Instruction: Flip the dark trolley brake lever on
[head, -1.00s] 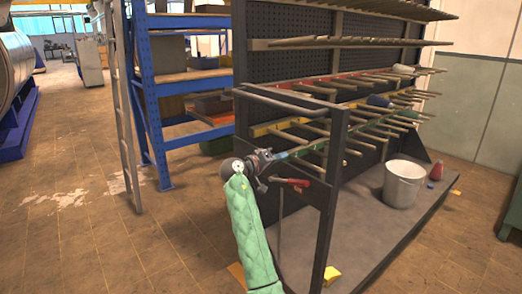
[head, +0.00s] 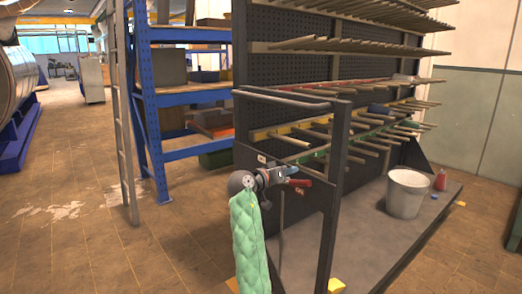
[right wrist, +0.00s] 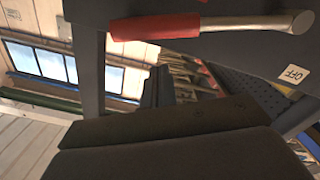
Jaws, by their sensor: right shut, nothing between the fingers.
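The dark trolley (head: 328,215) stands right of centre in the head view. Its brake lever (head: 299,183) has a red grip and sits on the near end panel. In the right wrist view the lever (right wrist: 155,27) lies across the top, red grip to the left and bare metal shaft to the right, near a white OFF label (right wrist: 291,74). My right gripper (head: 284,172) is shut and empty, just left of and above the lever's grip in the head view. Its fingers (right wrist: 165,85) show below the grip in the wrist view. I cannot tell whether they touch it. My left gripper is out of view.
A white bucket (head: 407,194) and a red bottle (head: 440,180) stand on the trolley's base. Rows of pegs stick out from its board. A blue shelf rack (head: 154,115) and a ladder (head: 122,120) stand to the left. The tiled floor at front left is clear.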

